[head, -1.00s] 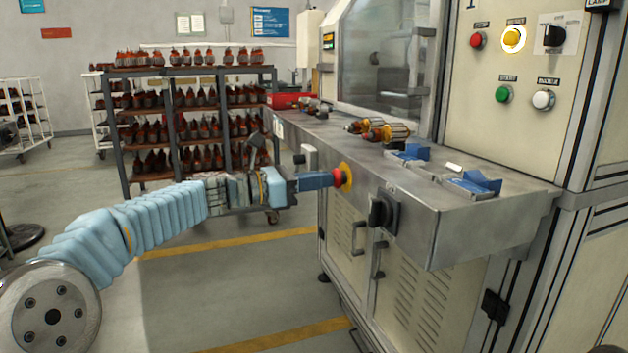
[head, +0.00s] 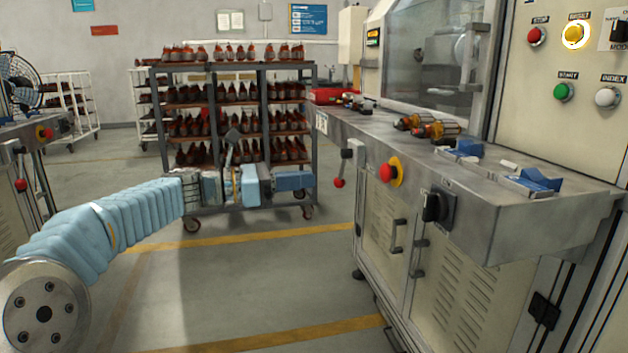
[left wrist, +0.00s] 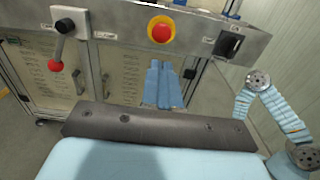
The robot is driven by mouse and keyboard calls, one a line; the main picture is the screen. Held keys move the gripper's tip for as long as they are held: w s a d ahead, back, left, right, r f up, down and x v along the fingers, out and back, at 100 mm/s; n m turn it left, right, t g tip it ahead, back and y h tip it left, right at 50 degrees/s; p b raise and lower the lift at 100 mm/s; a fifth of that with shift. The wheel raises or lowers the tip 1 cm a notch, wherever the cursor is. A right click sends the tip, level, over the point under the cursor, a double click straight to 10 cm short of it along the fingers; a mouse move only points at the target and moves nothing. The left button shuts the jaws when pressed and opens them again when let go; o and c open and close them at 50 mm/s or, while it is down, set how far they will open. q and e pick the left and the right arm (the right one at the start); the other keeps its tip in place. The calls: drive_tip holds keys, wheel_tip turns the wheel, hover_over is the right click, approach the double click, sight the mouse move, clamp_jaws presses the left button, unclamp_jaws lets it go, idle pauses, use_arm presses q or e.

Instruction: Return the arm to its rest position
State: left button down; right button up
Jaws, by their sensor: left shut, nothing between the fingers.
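My left arm comes in from the left in the head view, in a pale blue sleeve. Its left gripper (head: 308,180) is shut and empty, held in the air to the left of the machine bench (head: 470,205). The blue fingers also show in the left wrist view (left wrist: 163,84), closed together below the bench front. The red emergency stop button (head: 390,173) on its yellow ring stands clear of the gripper, to its right. It also shows in the left wrist view (left wrist: 161,29). My right gripper is not in view.
A lever with a red knob (head: 339,183) and a black rotary switch (head: 437,207) stick out of the bench front. Orange-and-metal armatures (head: 430,127) and blue holders (head: 535,180) sit on top. A loaded rack (head: 240,120) stands behind the arm. The floor between is open.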

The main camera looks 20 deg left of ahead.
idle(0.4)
use_arm(q)
drive_tip(key=w+d+f+g+y, duration=0.1)
drive_tip(key=w+f+y, duration=0.1)
drive_tip(key=f, duration=0.8)
drive_tip(key=w+d+f+g+y, duration=0.1)
drive_tip(key=w+d+f+y, duration=0.1)
drive_tip(key=f, duration=0.8)
drive_tip(key=s+d+f+m+g+y, duration=0.1)
drive_tip(key=s+f+m+g+y, duration=0.15)
drive_tip(key=f, duration=0.85)
drive_tip(key=s+d+f+m+g+y, duration=0.1)
drive_tip(key=s+d+f+m, duration=0.15)
drive_tip(key=f, duration=0.75)
drive_tip(key=s+d+f+m+g+y, duration=0.1)
drive_tip(key=s+d+f+m+g, duration=0.1)
drive_tip(key=s+f+m, duration=0.7)
drive_tip(key=s+d+f+m+g+y, duration=0.2)
drive_tip(key=s+d+f+m, duration=0.3)
drive_tip(key=s+f+m, duration=0.4)
drive_tip(key=s+f, duration=0.4)
drive_tip(key=s, duration=0.1)
drive_tip(key=shift+s+d+f, duration=0.15)
drive_tip(key=shift+s+f, duration=0.05)
drive_tip(key=shift+f, duration=0.15)
drive_tip(key=shift+w, duration=0.15)
